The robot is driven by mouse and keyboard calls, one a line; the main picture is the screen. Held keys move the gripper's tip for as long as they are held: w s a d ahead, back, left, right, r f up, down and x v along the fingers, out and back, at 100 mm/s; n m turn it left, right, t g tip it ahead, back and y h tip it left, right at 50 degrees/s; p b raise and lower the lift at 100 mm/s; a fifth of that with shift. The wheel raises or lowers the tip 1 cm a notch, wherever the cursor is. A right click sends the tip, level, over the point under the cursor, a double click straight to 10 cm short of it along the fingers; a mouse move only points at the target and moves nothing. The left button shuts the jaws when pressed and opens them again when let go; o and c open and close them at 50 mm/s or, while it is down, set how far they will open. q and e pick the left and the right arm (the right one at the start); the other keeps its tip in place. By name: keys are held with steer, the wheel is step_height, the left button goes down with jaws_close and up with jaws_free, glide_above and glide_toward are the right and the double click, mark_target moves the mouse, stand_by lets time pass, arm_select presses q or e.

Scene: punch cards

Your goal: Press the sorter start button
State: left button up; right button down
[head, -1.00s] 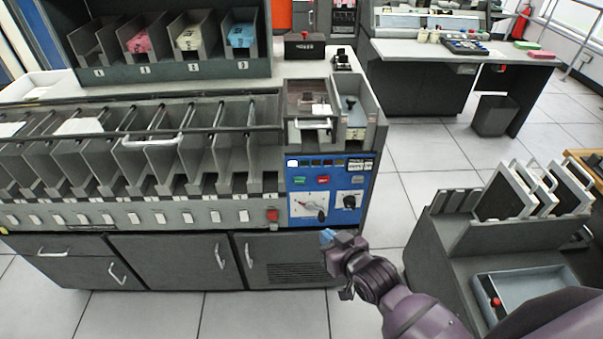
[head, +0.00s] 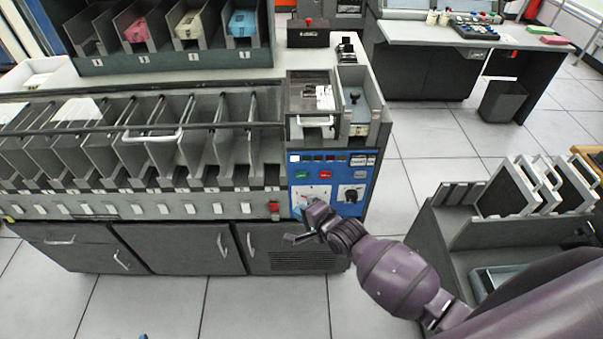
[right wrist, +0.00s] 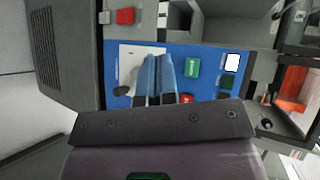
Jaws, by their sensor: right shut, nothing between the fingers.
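The sorter's blue control panel (head: 337,197) has a green button (head: 302,174) and a red button (head: 326,174) side by side, labels too small to read. In the right wrist view, the green button (right wrist: 193,67) and red button (right wrist: 187,98) lie just right of my fingers. My right gripper (head: 309,207) is shut and empty, in front of the panel's lower left, overlapping the white dial plate (right wrist: 137,58). Its blue fingers (right wrist: 157,72) point toward the panel; no contact with a button shows. A small blue tip at the bottom edge appears to be my left gripper (head: 143,337).
A lit white square (right wrist: 232,62) and a row of small indicators sit above the buttons. A black knob (head: 350,195) is to the right. A red switch (head: 274,207) is left of the panel. A dark rack (head: 470,241) with framed panels stands at right.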

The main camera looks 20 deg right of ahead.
mark_target(301, 175)
steer(key=m, duration=0.3)
stand_by(0.5)
steer(key=w+d+b, duration=0.2)
steer(key=w+b, duration=0.2)
steer(key=w, duration=0.4)
steer(key=shift+w+d, duration=0.25)
stand_by(0.3)
stand_by(0.7)
stand_by(0.8)
